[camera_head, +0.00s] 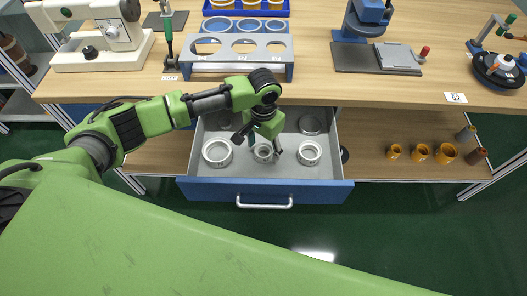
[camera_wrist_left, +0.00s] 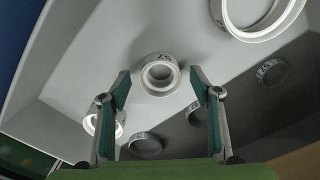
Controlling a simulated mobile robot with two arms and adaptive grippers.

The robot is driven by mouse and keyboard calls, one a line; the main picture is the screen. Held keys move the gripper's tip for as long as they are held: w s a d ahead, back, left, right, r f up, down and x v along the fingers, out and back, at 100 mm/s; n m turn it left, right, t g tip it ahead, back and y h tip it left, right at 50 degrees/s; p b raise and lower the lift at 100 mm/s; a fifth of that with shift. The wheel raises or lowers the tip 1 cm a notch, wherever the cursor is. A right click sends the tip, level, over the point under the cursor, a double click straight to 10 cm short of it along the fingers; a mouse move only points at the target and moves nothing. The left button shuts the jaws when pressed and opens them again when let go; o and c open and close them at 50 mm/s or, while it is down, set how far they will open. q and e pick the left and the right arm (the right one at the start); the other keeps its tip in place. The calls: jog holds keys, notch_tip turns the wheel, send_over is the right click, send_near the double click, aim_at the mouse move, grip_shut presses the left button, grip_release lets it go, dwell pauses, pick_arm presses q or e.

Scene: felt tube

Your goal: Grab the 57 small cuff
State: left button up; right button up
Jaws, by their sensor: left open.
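A small white cuff (camera_head: 263,157) stands in the middle of the open drawer. In the left wrist view the cuff (camera_wrist_left: 160,90) has a dark printed number on its side, seen at an angle and hard to read, perhaps 57. My left gripper (camera_head: 259,143) reaches down into the drawer over this cuff and partly covers it. In the left wrist view my left gripper (camera_wrist_left: 159,88) is open, with one teal-padded finger on each side of the cuff's image and gaps to both. Nothing is held. My right gripper is not in view.
The grey drawer (camera_head: 330,170) also holds a larger cuff (camera_head: 207,160) at left, another (camera_head: 319,158) at right, and rings (camera_head: 319,124) at the back. Its walls surround the gripper. The workbench (camera_head: 320,90) overhangs behind. Orange cuffs (camera_head: 446,158) stand on the shelf at right.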

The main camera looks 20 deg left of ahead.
pick_arm(q)
jog(key=shift+f, duration=0.8)
jog(key=c, duration=1.1)
jog(key=shift+r, duration=0.15)
